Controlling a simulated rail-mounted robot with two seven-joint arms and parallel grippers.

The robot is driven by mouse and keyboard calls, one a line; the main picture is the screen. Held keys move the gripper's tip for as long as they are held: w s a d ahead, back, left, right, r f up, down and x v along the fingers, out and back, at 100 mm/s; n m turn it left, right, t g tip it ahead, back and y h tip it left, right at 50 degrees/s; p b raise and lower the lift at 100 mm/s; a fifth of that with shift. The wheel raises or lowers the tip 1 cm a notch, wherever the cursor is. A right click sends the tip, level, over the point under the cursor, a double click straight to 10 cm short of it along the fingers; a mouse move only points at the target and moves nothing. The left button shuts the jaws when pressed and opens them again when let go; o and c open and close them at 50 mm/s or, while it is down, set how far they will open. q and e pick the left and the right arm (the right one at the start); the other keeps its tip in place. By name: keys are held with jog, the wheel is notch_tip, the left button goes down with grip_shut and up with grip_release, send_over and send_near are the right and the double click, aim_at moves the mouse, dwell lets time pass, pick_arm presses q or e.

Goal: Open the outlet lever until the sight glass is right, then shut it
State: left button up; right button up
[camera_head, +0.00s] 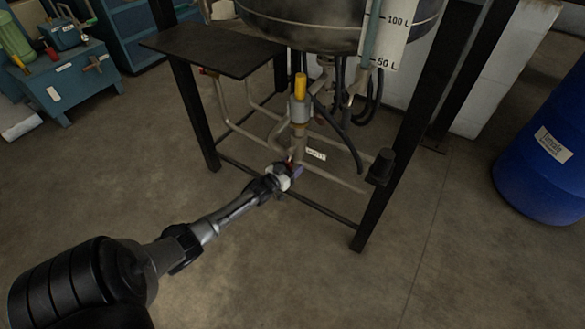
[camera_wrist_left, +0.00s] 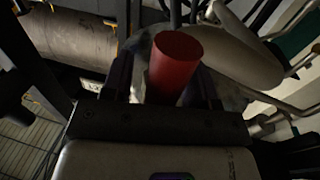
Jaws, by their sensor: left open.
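A red lever grip (camera_wrist_left: 174,62) stands between the two dark fingers of my left gripper (camera_wrist_left: 168,84) in the left wrist view. The fingers are open around it, and I cannot tell if either touches it. In the head view my left gripper (camera_head: 291,172) is low under the vessel at the pipework, with little of the red grip visible. The sight glass (camera_head: 371,38) is a vertical tube beside a white scale (camera_head: 391,36) marked 100 L and 50 L. Its top is out of frame, and I cannot make out a liquid level. My right gripper is not in view.
A yellow-topped valve (camera_head: 301,90) stands just above my left gripper. The steel vessel (camera_head: 300,28) hangs in a black frame (camera_head: 193,115) with legs and a low crossbar. Hoses hang behind. A blue drum (camera_head: 545,150) stands right. The floor in front is clear.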

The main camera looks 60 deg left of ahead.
pick_arm(q)
jog(key=shift+c, duration=0.3)
grip_shut()
dwell(0.3)
